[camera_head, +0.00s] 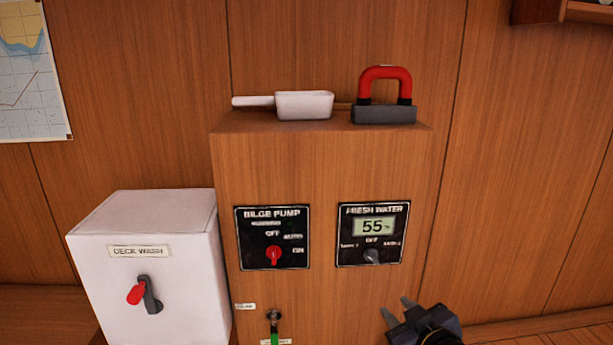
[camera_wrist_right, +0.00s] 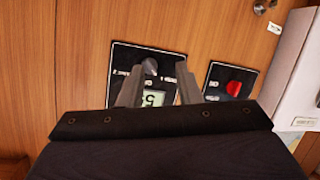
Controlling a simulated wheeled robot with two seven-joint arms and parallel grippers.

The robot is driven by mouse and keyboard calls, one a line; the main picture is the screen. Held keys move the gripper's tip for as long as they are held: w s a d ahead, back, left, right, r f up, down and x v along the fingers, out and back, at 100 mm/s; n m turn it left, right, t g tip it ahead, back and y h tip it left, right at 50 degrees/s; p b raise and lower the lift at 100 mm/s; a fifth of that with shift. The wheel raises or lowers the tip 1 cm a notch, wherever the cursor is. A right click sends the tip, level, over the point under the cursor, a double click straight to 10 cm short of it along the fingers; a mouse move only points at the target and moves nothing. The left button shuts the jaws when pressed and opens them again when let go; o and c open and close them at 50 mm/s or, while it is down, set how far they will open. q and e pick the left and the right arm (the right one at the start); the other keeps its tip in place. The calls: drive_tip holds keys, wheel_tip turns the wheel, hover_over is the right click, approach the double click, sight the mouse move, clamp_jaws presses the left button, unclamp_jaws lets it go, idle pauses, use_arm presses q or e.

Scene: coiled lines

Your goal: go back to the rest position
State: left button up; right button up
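My right gripper (camera_head: 396,306) is at the lower right of the head view, in front of the wooden cabinet (camera_head: 325,165) and below the fresh water panel (camera_head: 345,248). Its two fingers are apart with nothing between them. The right wrist view shows the same open fingers (camera_wrist_right: 160,67), with the panel upside down beyond them and its grey knob (camera_wrist_right: 150,66) appearing between the tips. In the head view the grey knob (camera_head: 371,257) is clear of the fingers. My left gripper is in neither view.
The bilge pump panel (camera_head: 250,250) has a red knob (camera_head: 273,253). A white deck wash box (camera_head: 180,270) with a red-handled lever (camera_head: 139,293) stands left. A white scoop (camera_head: 305,105) and a red-handled grey block (camera_head: 385,114) sit on top. A green-handled valve (camera_head: 274,325) is below.

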drive_tip(key=s+d+f+m+g+y+p, duration=0.1)
drive_tip(key=s+m+g+p, duration=0.2)
drive_tip(key=s, duration=1.9)
drive_tip(key=m+g, duration=0.4)
drive_tip(key=g, duration=0.1)
drive_tip(key=shift+s+d+g, duration=0.3)
drive_tip(key=shift+s+d, duration=0.05)
drive_tip(key=shift+s+d, duration=0.1)
